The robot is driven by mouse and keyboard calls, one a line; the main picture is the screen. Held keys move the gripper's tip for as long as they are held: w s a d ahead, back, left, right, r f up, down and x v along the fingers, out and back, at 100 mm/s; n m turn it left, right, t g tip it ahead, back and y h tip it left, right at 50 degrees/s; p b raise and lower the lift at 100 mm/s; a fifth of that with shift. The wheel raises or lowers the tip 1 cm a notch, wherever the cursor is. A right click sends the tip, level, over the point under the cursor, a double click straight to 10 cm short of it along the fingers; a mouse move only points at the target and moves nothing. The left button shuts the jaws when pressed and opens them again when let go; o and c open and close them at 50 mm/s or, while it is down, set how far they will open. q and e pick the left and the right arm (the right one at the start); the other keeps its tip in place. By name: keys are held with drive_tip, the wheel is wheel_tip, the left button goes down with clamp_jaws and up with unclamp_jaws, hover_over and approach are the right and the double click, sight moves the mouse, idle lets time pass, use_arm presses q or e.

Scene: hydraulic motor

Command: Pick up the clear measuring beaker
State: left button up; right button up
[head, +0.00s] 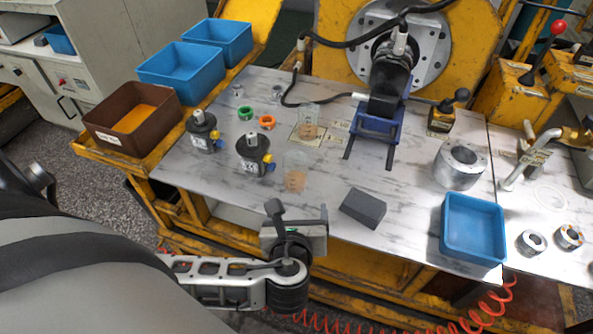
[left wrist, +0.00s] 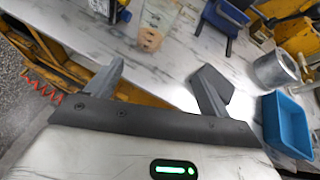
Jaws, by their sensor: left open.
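A clear beaker (head: 296,172) stands on the marbled tabletop near its front middle, with a brownish patch in its lower part. A second clear vessel (head: 308,122) stands farther back. A clear beaker also shows at the top of the left wrist view (left wrist: 157,22), beyond the fingers. My left gripper (head: 298,212) is at the table's front edge, in front of the nearer beaker and apart from it. Its fingers are spread and empty, as the left wrist view shows (left wrist: 160,72). My right gripper is not in view.
Two dark pumps (head: 252,154) (head: 203,132) stand left of the beaker. A dark grey block (head: 363,208) and a blue bin (head: 472,205) lie to the right. A metal cylinder (head: 460,165) stands behind the bin. Orange (head: 267,122) and green (head: 245,113) rings lie behind.

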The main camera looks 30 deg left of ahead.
sight(294, 180)
use_arm(q)
drive_tip(key=shift+m+t+y, duration=0.3)
drive_tip(key=shift+m+y, duration=0.1)
drive_tip(key=shift+m, duration=0.2)
drive_tip(key=x, duration=0.7)
drive_tip(key=a+r+b+x, duration=0.1)
drive_tip(key=x, duration=0.2)
drive_tip(key=shift+w+a, duration=0.15)
drive_tip(key=shift+w, duration=0.15)
drive_tip(key=w+a+f, duration=0.2)
drive_tip(key=w, duration=0.1)
drive_tip(key=shift+a+f+b, duration=0.25)
drive_tip(key=shift+a+b, duration=0.05)
drive_tip(key=shift+b, duration=0.05)
drive_tip(key=shift+w+a+f, duration=0.2)
drive_tip(key=shift+w+a, duration=0.05)
drive_tip(key=shift+w, duration=0.15)
drive_tip(key=c, duration=1.1)
